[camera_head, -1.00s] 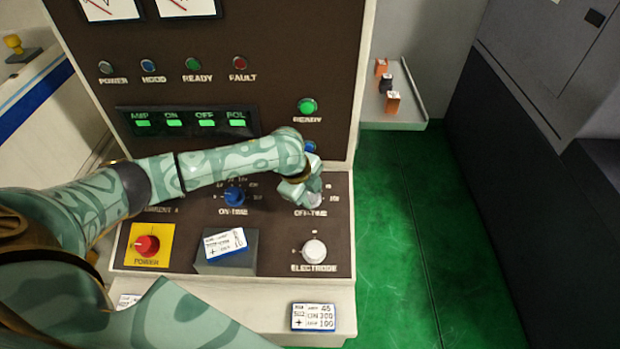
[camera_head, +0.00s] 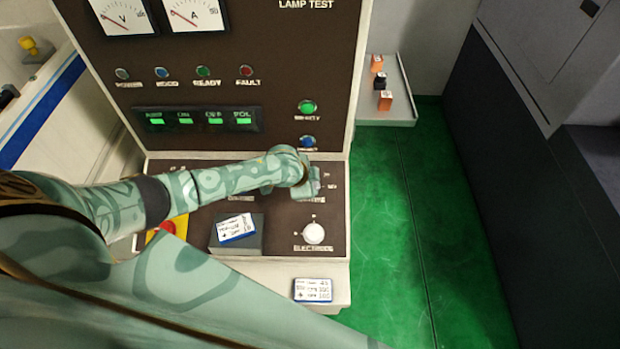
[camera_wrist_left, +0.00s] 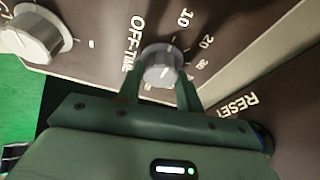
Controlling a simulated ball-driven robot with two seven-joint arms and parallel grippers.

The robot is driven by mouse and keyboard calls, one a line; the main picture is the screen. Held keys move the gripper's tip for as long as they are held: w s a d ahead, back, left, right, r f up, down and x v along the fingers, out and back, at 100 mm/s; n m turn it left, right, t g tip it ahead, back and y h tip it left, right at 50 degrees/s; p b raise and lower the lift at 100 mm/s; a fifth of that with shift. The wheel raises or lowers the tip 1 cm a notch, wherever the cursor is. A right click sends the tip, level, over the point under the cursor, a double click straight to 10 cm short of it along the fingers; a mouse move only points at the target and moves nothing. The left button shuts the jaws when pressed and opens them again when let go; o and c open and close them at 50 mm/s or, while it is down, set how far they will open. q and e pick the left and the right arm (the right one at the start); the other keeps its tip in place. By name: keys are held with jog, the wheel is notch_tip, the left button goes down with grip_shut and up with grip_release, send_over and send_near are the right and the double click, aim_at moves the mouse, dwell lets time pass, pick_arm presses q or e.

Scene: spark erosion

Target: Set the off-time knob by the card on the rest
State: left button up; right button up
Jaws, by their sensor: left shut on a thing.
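The grey off-time knob (camera_wrist_left: 162,70) shows in the left wrist view beside the OFF-TIME label, with marks 10, 20 and 30 around it. My left gripper (camera_wrist_left: 160,82) is shut on it, a finger on each side. The knob's exact setting is unclear. In the head view my left gripper (camera_head: 306,186) covers the off-time knob on the sloped panel. The white and blue card (camera_head: 236,228) leans on the grey rest (camera_head: 238,248), its writing too blurred to read surely. My right gripper is not in view.
The white electrode knob (camera_head: 314,233) sits just below my gripper. A blue button (camera_head: 307,142) is above it. Another card (camera_head: 313,290) lies on the front ledge. My left arm partly hides the yellow-plated power knob (camera_head: 167,228). A shelf (camera_head: 398,118) holds small blocks.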

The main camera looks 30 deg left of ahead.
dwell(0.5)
pick_arm(q)
jog(key=o, duration=1)
jog(key=shift+r, duration=0.1)
jog(key=p+v, duration=0.2)
jog(key=v, duration=1.4)
jog(key=shift+s, duration=0.15)
